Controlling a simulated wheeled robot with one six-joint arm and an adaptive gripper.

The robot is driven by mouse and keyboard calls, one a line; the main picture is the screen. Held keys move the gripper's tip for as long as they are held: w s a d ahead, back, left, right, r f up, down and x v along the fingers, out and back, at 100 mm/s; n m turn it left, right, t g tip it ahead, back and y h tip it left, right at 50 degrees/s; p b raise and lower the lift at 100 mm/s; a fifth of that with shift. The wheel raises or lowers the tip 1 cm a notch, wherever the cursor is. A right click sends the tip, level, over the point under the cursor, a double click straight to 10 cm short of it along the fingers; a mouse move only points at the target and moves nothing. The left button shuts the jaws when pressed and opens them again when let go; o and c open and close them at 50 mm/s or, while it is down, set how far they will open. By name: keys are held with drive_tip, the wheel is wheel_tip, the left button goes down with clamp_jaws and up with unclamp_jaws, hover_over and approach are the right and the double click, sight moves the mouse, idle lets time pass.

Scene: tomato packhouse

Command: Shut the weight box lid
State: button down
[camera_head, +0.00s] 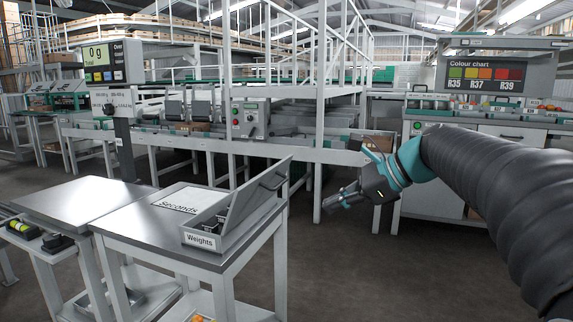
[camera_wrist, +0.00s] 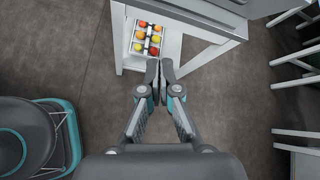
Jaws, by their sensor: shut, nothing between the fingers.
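The weight box (camera_head: 215,235) is a grey box labelled "Weights" on the right part of a small metal-topped table. Dark weights (camera_head: 212,222) show inside. My gripper (camera_head: 330,203) is in the air to the right of the table, apart from the lid. In the wrist view my gripper (camera_wrist: 159,68) is shut and empty, pointing toward the table's lower part. I cannot make out the lid clearly in the wrist view.
A "Seconds" sheet (camera_head: 184,200) lies behind the box on the table. A scale display (camera_head: 106,62) stands on a post at the left. A tray of tomatoes (camera_wrist: 148,38) sits low under the table. Floor (camera_head: 350,270) right of the table is clear.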

drive_tip(key=w+d+r+m+y, duration=0.1)
drive_tip(key=w+r+m+y, duration=0.2)
drive_tip(key=w+r, duration=0.25)
drive_tip(key=b, duration=0.1)
approach(269, 174)
drive_tip(key=shift+m, duration=0.3)
drive_tip(key=f, duration=0.1)
drive_tip(key=a+f, duration=0.1)
drive_tip(key=f, duration=0.1)
drive_tip(key=a+f, duration=0.1)
drive_tip(key=shift+w+a+f, duration=0.1)
drive_tip(key=shift+w+f, duration=0.2)
drive_tip(key=shift+w, duration=0.05)
drive_tip(key=a, duration=0.1)
drive_tip(key=w+a+r, duration=0.1)
drive_tip(key=shift+a+r, duration=0.2)
drive_tip(key=shift+a, duration=0.15)
drive_tip(key=shift+w+a+r, duration=0.1)
drive_tip(key=shift+a+r, duration=0.1)
drive_tip(key=shift+a, duration=0.1)
drive_tip(key=shift+r, duration=0.15)
